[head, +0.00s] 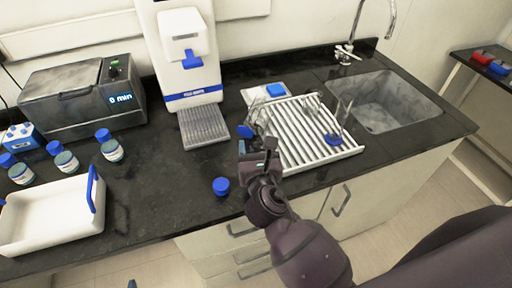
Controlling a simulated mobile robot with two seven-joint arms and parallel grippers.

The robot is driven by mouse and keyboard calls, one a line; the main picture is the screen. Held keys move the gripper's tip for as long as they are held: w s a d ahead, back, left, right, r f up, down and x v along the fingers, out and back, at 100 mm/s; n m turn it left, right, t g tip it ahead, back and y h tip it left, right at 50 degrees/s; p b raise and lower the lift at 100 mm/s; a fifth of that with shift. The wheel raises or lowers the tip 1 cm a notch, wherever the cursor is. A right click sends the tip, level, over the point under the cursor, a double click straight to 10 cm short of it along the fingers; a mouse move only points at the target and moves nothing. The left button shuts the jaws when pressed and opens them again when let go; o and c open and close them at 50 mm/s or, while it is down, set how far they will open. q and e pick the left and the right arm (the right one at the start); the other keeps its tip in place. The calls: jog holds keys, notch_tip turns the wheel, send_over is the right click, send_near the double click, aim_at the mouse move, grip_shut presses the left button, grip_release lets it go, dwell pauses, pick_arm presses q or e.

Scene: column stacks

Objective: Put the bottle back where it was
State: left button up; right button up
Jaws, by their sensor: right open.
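Three small bottles with blue caps and teal-and-white labels stand on the black counter at the left: a right one (112,150), a middle one (66,161) and a left one (21,174). Which one the task means, I cannot tell. A separate blue cap-like piece (221,186) is on the counter near the front edge; no bottle body shows under it. My right gripper (258,148) is open over the counter, at the left edge of the drying rack, to the right of the bottles and apart from them. My left gripper is out of view.
A white ribbed rack (305,150) holds clear glassware with blue parts. A white dispenser (190,60), a grey bath (82,97) reading "0 min", a white tray (50,228) and a sink (385,105) surround it. The counter centre (165,185) is clear.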

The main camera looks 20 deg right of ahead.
jog(key=shift+s, duration=0.3)
jog(key=s+a+b, duration=0.1)
jog(key=s+a, duration=0.1)
jog(key=s, duration=0.9)
jog(key=shift+r, duration=0.4)
jog(key=shift+f, duration=0.1)
jog(key=s+d+f+m+g+y, duration=0.1)
jog(key=d+f+m, duration=0.6)
jog(key=m, duration=0.9)
jog(key=s+d+f+m+g+y, duration=0.1)
jog(key=s+d+f+m+g, duration=0.3)
jog(key=d+f+m, duration=0.4)
notch_tip(320, 180, down, 4)
jog(key=s+m, duration=0.1)
jog(key=m, duration=0.8)
jog(key=shift+f+y, duration=0.25)
jog(key=shift+y, duration=0.15)
